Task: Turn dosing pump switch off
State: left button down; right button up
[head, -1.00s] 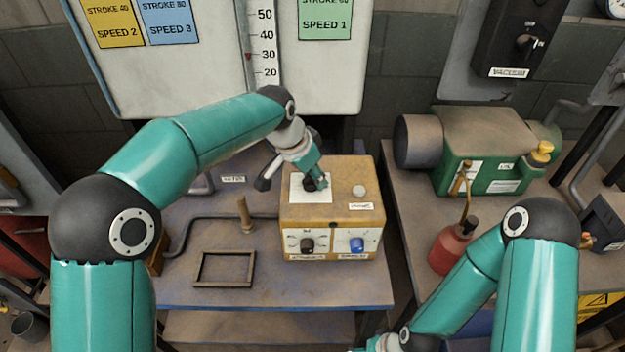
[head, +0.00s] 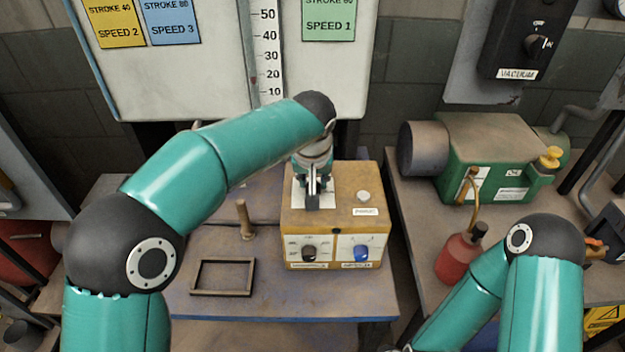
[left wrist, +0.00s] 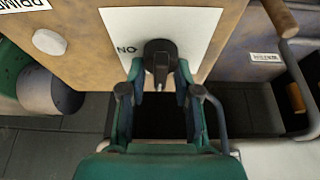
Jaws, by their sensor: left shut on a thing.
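The dosing pump is a yellow-brown box (head: 335,190) on the blue table, with a black knob and a blue knob on its front face. A black rotary switch (left wrist: 160,57) sits on a white plate on the box's top, beside a label that reads "NO" upside down or mirrored in the left wrist view. My left gripper (head: 313,203) is over that plate, and in the left wrist view (left wrist: 160,75) its fingers are shut on the switch. In the head view the gripper hides most of the switch. My right gripper is out of view; only my right arm shows.
A white button (head: 363,196) is on the box top. A wooden peg (head: 244,218) and an empty dark frame (head: 223,278) are on the table to the left. A red oil can (head: 459,258) and a green machine (head: 490,150) are on the right.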

pick_arm(q)
jog(key=shift+n, duration=0.4)
jog(key=c, duration=0.8)
grip_release()
jog(key=shift+r, duration=0.1)
jog(key=v, duration=1.1)
jog(key=shift+s+d+r, duration=0.1)
jog(key=shift+r, duration=0.25)
